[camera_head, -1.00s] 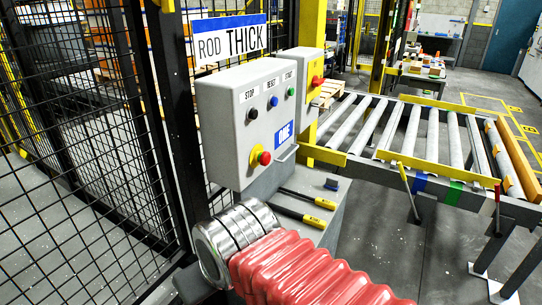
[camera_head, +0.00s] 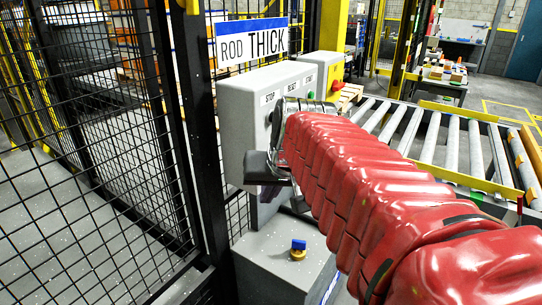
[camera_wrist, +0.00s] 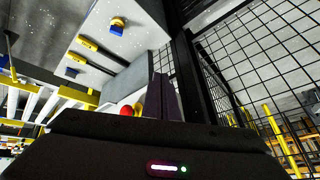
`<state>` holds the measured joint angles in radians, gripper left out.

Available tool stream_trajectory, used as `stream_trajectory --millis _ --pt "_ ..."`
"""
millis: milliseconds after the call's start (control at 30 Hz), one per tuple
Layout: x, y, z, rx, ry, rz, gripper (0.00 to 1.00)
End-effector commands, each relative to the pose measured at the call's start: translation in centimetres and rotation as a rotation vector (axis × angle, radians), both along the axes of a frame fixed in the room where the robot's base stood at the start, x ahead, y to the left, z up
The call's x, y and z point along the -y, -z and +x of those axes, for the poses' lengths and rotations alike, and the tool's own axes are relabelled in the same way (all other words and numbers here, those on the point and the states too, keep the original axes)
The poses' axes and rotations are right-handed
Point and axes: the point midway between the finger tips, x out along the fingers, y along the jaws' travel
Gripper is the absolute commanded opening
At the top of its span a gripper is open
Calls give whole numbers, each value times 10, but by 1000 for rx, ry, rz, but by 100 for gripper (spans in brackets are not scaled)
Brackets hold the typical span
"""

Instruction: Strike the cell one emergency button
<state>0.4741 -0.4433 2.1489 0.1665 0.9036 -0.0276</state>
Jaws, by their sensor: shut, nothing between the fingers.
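The grey control box (camera_head: 240,128) stands in front of me, with STOP, RESET and START labels along its top. My red-sleeved arm hides most of its front in the head view, including the emergency button. My gripper (camera_head: 268,192) is at the lower front of this box. In the wrist view, the dark fingers of my gripper (camera_wrist: 164,98) are together and empty. The red emergency button (camera_wrist: 126,110) with its yellow surround shows just left of the fingers, partly cut off by my gripper body. I cannot tell whether the fingers touch it.
A second box with a red button (camera_head: 338,86) stands behind. A roller conveyor (camera_head: 452,145) runs to the right. A mesh fence (camera_head: 80,150) is on the left. A blue-and-yellow item (camera_head: 298,250) sits on the cabinet top (camera_head: 268,252); yellow-handled tools (camera_wrist: 88,43) show in the wrist view.

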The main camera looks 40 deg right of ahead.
Motion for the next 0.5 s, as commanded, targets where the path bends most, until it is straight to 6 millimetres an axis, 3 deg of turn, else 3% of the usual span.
stream_trajectory --millis 33,300,500 --pt "18 -4 3 7 39 9 0" --pt "96 -26 10 51 200 44 0" --pt "122 -54 -6 114 376 159 0"
